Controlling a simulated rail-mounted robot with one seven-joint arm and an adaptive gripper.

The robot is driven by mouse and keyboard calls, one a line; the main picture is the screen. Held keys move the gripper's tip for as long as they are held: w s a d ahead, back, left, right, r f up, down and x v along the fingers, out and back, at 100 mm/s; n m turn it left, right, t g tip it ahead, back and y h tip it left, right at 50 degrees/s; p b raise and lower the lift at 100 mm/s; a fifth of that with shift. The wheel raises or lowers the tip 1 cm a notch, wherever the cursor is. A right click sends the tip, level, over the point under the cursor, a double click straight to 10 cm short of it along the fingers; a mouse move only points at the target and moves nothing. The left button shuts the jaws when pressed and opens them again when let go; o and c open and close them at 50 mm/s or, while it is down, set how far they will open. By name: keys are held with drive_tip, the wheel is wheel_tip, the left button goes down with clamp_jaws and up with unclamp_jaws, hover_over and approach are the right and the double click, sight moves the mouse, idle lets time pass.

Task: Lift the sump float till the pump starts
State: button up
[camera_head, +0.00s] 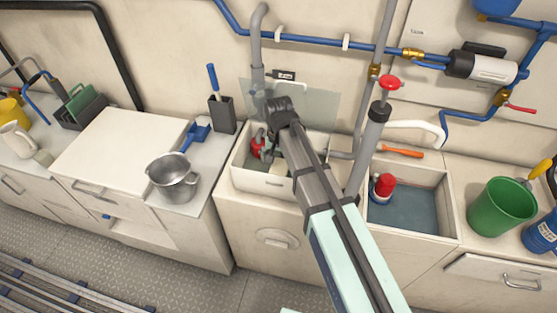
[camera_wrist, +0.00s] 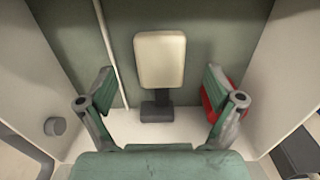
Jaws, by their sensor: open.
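The sump float appears to be the cream rounded block (camera_wrist: 159,60) in the wrist view, on a dark foot beside a thin pale rod. My gripper (camera_wrist: 158,88) is open, with one green-padded finger on each side of the float and a gap on both sides. In the head view my arm reaches down into a white open-topped sump box (camera_head: 262,181) and hides most of its inside. A red part (camera_head: 257,143) shows at the box's left, and red (camera_wrist: 214,97) shows behind the right finger in the wrist view.
A clear panel (camera_head: 322,102) stands at the back of the box. A grey pipe (camera_head: 368,150) with a red knob rises to its right. A basin (camera_head: 405,236) and green bucket (camera_head: 500,212) are farther right. A metal pot (camera_head: 174,180) stands on the left counter.

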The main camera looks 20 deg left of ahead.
wheel_tip(320, 180, up, 12)
idle(0.6)
